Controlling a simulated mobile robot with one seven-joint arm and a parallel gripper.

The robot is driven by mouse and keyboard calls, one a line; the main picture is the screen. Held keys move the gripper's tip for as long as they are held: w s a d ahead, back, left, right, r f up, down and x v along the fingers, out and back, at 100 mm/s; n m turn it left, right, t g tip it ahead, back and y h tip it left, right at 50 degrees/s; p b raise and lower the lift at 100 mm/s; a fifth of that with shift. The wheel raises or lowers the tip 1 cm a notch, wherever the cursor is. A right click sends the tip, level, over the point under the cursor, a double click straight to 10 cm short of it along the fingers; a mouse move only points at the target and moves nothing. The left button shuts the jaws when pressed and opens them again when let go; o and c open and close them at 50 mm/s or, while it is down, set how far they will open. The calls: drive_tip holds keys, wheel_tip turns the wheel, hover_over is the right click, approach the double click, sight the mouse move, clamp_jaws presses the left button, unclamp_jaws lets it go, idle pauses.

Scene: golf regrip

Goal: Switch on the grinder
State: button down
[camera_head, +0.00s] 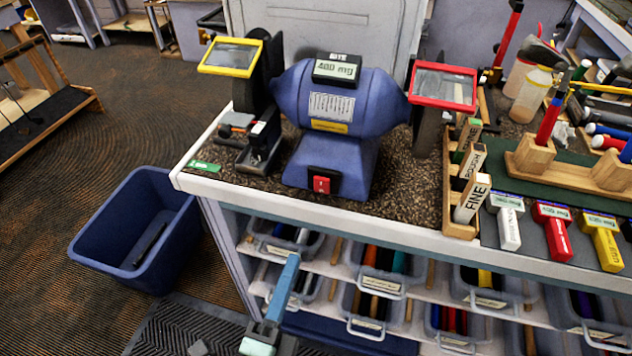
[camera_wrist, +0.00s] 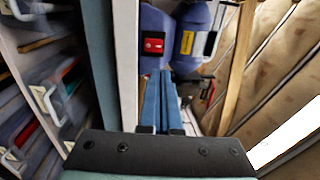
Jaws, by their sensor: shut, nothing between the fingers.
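The blue bench grinder (camera_head: 345,100) stands on the speckled bench top. A red rocker switch (camera_head: 321,185) in a black frame sits on the front of its base. The switch also shows in the wrist view (camera_wrist: 153,45), just beyond and slightly left of the fingertips. My gripper (camera_head: 292,259) is below and in front of the bench edge in the head view, apart from the switch. Its two blue fingers (camera_wrist: 160,76) are shut together and empty, pointing towards the grinder base. I cannot tell the switch's on or off position.
Yellow-framed (camera_head: 231,57) and red-framed (camera_head: 443,87) shields flank the grinder. A wooden holder with labelled blocks (camera_head: 472,200) stands to its right. Grey bins (camera_head: 383,281) fill the shelves below the bench edge. A blue waste bin (camera_head: 100,222) stands on the floor at left.

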sight(322, 181)
idle(0.3)
drive_tip(key=p+x, duration=0.1)
drive_tip(key=x, duration=1.3)
drive_tip(key=shift+f, duration=0.1)
drive_tip(key=shift+w, duration=0.1)
drive_tip(key=shift+w+r+p, duration=0.15)
drive_tip(key=shift+r+p, duration=0.15)
drive_tip(key=shift+p, duration=0.3)
drive_tip(key=shift+f, duration=0.15)
